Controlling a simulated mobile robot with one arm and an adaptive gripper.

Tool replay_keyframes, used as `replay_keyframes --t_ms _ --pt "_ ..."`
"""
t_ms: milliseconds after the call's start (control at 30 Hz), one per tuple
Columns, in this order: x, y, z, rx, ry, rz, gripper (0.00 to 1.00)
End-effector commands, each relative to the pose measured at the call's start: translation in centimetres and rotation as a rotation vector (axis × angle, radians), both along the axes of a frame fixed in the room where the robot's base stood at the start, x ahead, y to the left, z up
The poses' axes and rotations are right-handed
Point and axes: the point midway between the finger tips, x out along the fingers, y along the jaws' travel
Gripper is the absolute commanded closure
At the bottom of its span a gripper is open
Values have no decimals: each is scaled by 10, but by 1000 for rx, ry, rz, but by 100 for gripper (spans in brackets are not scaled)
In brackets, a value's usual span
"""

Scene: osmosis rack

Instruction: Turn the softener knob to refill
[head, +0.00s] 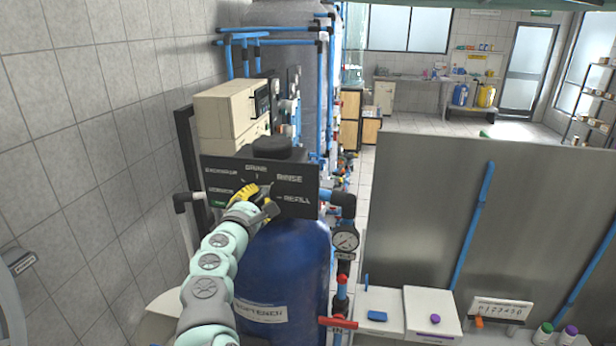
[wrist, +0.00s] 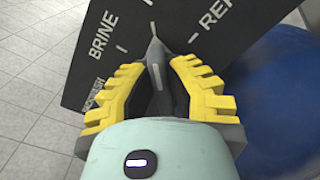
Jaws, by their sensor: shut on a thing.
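The softener's black control panel (head: 225,170) sits on top of the blue tank, with white labels around a dial. The word REFILL (head: 297,200) is at the panel's right and BRINE is at the top. My gripper (head: 262,197) is at the panel's middle, its yellow-and-grey fingers closed around the knob. In the wrist view the dark knob (wrist: 152,46) shows between the fingers (wrist: 160,75), its narrow end pointing up, between the BRINE mark and the mark by a label starting "RE". The fingers hide much of the knob.
The blue softener tank (head: 285,265) stands under the panel. A pressure gauge (head: 345,241) and a red-handled valve (head: 338,322) are on its right. A beige control box (head: 225,112) is behind. A grey metal panel (head: 430,210) fills the right. A tiled wall is on the left.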

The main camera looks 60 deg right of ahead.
Motion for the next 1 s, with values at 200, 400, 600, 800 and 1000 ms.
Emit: replay_keyframes --t_ms 200,400,600,800,1000 --pt "0 0 -2 11 -24 1 100" --pt "1 0 -5 46 -111 4 100" --pt "0 0 -7 105 -255 4 100" --pt "0 0 -10 173 -416 6 100" --pt "-2 0 -11 233 -559 4 100"
